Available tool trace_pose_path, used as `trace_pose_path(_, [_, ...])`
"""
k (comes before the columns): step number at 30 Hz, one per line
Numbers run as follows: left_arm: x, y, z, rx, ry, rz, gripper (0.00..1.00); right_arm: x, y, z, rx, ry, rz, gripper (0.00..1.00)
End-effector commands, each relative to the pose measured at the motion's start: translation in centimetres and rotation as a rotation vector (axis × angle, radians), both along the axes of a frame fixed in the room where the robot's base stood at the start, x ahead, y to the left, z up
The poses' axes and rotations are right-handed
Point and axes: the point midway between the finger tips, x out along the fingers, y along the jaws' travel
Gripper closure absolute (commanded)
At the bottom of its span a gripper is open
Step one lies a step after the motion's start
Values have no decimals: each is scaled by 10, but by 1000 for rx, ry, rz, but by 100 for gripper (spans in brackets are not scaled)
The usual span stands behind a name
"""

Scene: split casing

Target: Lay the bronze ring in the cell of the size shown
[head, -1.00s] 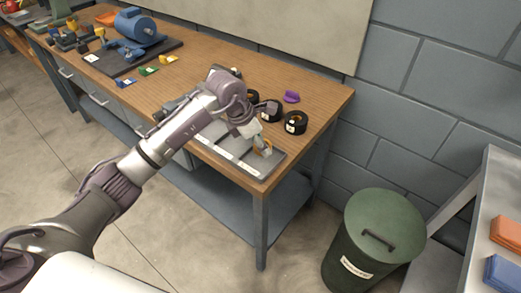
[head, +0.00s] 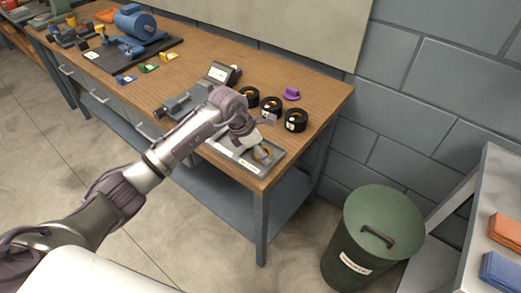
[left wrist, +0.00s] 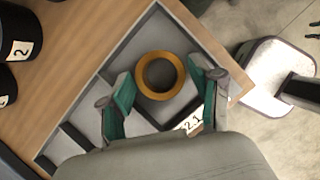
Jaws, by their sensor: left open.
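The bronze ring (left wrist: 160,75) lies flat in the end cell of the grey tray (left wrist: 101,76) in the left wrist view. In the head view the ring (head: 263,153) shows at the right end of the tray (head: 256,171), partly covered by my gripper. My left gripper (left wrist: 160,85) is open, with one green-padded finger on each side of the ring and gaps between. A white label by that cell reads about "2.1", partly hidden by a finger. A small display (head: 219,72) stands behind the tray; its reading is too small to tell. My right gripper is not seen.
Several black numbered cups (head: 296,121) stand behind the tray, near a purple piece (head: 291,94). A grey vise-like tool (head: 180,104) lies left of the tray. The tray is close to the bench's front right corner. A green bin (head: 372,240) stands on the floor.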

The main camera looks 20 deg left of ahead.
Motion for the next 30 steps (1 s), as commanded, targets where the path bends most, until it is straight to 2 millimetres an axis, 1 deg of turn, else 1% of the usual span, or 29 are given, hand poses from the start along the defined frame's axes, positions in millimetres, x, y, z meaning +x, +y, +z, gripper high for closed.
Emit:
trace_pose_path(4, [0,0,6,-1,-1,0,36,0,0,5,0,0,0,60])
trace_pose_path(5, [0,1,7,0,-3,1,36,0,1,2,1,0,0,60])
trace_pose_path(7, [-2,5,16,0,-5,2,36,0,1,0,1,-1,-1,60])
trace_pose_path(10, [-8,11,34,3,-5,0,36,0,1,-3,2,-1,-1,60])
trace_pose_path(15, [-16,22,69,2,-6,1,36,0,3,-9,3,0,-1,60])
trace_pose_path(18, [-22,28,87,2,-5,1,36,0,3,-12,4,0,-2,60])
trace_pose_path(21, [-25,31,100,1,-2,0,36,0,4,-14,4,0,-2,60])
trace_pose_path(24, [-28,34,109,0,-1,0,36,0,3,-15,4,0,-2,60])
trace_pose_path(30, [-30,35,114,0,0,1,36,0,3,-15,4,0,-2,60])
